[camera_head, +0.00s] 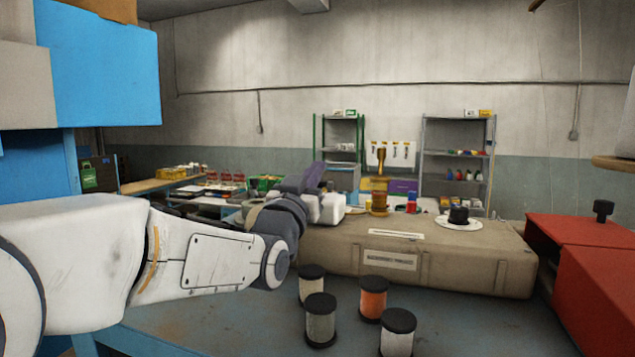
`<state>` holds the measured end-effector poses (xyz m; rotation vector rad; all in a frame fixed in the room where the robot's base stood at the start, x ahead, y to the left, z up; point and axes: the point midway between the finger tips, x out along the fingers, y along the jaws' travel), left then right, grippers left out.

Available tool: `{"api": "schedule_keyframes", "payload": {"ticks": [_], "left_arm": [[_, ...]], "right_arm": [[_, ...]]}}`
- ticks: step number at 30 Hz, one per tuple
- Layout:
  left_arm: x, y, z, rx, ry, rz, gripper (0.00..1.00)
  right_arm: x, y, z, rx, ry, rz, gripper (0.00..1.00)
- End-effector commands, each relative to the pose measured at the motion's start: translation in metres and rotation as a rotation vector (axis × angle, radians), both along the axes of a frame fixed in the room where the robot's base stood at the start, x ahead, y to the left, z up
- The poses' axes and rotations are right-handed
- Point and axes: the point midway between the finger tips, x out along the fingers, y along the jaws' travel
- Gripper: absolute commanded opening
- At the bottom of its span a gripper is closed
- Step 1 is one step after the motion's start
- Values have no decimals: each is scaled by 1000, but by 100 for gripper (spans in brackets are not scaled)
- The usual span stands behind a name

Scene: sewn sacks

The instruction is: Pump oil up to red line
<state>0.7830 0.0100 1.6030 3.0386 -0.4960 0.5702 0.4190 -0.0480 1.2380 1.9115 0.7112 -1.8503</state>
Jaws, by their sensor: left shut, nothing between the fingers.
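A brass-coloured upright fitting (380,198) with a narrow neck stands on top of a long beige case (330,252); it may be the oil pump. A black knob-like part (459,215) sits on a white round plate (474,224) further right on the case. No red line can be made out. My left gripper (328,206) is over the left part of the case, left of the brass fitting and apart from it in the picture. It is shut and empty; its fingertips are small and hard to make out. My right gripper is not in view.
Several black-lidded jars, one of them orange (373,299), stand on the blue-grey table (230,322) before the case. A red box (600,280) with a black knob is at the right. Blue boxes (105,65) are at the upper left. Shelves (455,153) stand behind.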

Motion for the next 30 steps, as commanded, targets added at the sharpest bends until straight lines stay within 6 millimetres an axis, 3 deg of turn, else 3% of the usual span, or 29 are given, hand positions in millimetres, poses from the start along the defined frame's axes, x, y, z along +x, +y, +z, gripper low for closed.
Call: {"api": "schedule_keyframes", "payload": {"ticks": [1, 3, 12, 30], "left_arm": [[-11, 4, -14, -1, -3, 0, 0], [-23, 8, -19, -1, -3, 0, 0], [-66, 23, -31, -1, -4, 0, 0], [-73, 25, -31, -1, -3, 0, 0]], "right_arm": [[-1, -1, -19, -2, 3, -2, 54], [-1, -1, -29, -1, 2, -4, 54], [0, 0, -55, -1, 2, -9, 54], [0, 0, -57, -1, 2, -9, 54]]}}
